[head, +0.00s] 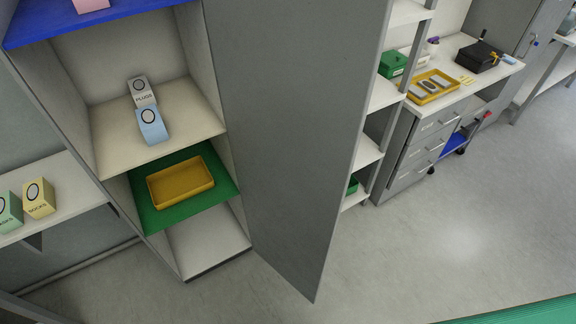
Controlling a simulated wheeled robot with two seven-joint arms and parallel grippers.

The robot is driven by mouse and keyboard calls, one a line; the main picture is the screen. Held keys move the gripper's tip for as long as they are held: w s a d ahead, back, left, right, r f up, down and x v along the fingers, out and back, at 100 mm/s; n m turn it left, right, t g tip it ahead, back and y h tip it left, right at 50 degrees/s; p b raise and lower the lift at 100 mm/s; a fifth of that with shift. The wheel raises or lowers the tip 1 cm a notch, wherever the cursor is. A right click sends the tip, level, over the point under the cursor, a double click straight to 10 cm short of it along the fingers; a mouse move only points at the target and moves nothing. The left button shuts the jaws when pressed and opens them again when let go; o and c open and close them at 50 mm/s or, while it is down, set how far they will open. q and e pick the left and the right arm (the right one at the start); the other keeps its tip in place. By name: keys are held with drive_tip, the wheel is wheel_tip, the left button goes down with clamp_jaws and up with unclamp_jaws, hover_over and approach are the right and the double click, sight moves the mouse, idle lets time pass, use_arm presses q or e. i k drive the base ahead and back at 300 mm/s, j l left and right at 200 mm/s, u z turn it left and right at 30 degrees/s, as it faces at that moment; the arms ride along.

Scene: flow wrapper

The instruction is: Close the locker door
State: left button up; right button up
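The locker door (295,120) is a tall grey panel. It stands wide open, hinged on the right side of the locker, with its lower free corner reaching out over the floor. The locker (213,243) is open at the front and shows its shelves. A grey box and a light blue box (152,127) stand on the beige shelf (190,130). A yellow tray (180,184) lies on the green shelf (151,217) below. The top of the door is cut off by the picture edge. Neither of my grippers is in view.
A white shelf with a green box and a yellow box (39,198) is at the left. Right of the door are a white rack (381,95) and a drawer unit (424,150) with a yellow tray (433,87) on top. The grey floor (430,235) is clear at the lower right.

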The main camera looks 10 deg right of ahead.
sight(296, 78)
drive_tip(key=l+u, duration=0.3)
drive_tip(key=l, duration=0.2)
drive_tip(key=l+u, duration=0.25)
drive_tip(key=l, duration=0.2)
drive_tip(key=k+l+u, duration=0.1)
drive_tip(key=l+u, duration=0.2)
drive_tip(key=l, duration=0.15)
drive_tip(key=k+l+u, duration=0.25)
drive_tip(key=l, duration=0.2)
drive_tip(key=i+l+u, duration=0.35)
drive_tip(key=l, duration=0.3)
drive_tip(key=i+l+u, duration=0.2)
drive_tip(key=l, duration=0.15)
drive_tip(key=l+u, duration=0.15)
drive_tip(key=l, duration=0.2)
